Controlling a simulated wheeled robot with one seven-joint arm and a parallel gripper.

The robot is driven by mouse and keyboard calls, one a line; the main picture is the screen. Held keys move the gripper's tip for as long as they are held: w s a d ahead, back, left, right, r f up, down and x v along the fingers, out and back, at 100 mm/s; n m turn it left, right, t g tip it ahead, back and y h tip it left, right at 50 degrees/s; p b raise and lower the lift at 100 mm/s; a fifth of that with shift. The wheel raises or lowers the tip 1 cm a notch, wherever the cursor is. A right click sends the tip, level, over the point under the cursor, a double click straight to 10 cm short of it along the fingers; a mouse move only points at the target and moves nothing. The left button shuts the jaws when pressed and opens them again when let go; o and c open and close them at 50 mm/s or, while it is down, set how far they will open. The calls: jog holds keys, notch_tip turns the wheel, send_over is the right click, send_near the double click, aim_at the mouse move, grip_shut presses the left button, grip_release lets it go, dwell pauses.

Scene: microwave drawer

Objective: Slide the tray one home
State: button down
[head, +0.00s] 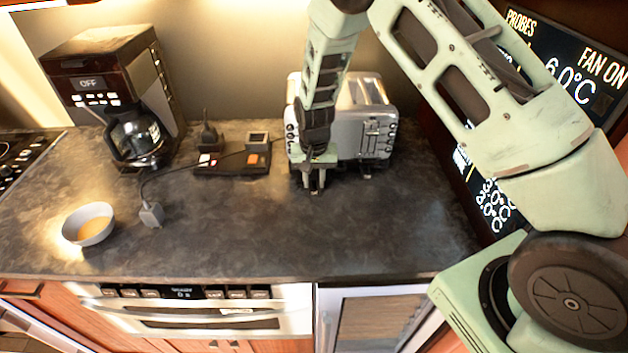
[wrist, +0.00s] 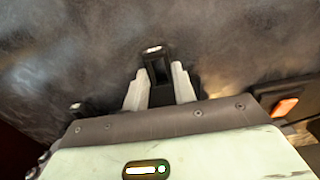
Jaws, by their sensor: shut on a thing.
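A silver toaster (head: 378,125) stands on the counter against the back wall, partly hidden behind my arm. My gripper (head: 314,188) points down at the toaster's front left, low over the counter. In the wrist view my gripper (wrist: 158,76) is shut on a dark tray handle (wrist: 153,56) with a pale tip. A second similar tray handle (wrist: 75,106) shows to the left there, apart from the fingers; in the head view it sticks out low at the toaster's right (head: 367,173). The tray bodies are hidden.
A black switch box (head: 232,168) with an orange switch lies left of the toaster, with a corded plug (head: 151,214) nearby. A coffee maker (head: 115,95) and a bowl (head: 89,225) stand farther left. A display panel (head: 490,190) bounds the right. The counter's front middle is clear.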

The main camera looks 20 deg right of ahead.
jog(key=shift+w, duration=0.1)
jog(key=shift+w+d, duration=0.35)
jog(key=shift+w, duration=0.25)
jog(key=c, duration=1.1)
grip_release()
jog(key=shift+w, duration=0.1)
jog(key=shift+o, duration=0.2)
jog(key=shift+a+r, duration=0.1)
jog(key=shift+s+a+r, duration=0.25)
jog(key=shift+s+a, duration=0.45)
jog(key=shift+s, duration=0.15)
jog(key=shift+s+a+r+p, duration=0.3)
jog(key=shift+s+a+p, duration=0.15)
jog(key=shift+s, duration=0.65)
jog(key=shift+s+a+r+p, duration=0.35)
jog(key=shift+s+a+p, duration=0.1)
jog(key=shift+s, duration=0.6)
jog(key=shift+s+a+r+p, duration=0.35)
jog(key=shift+s+a, duration=0.1)
jog(key=shift+s, duration=0.65)
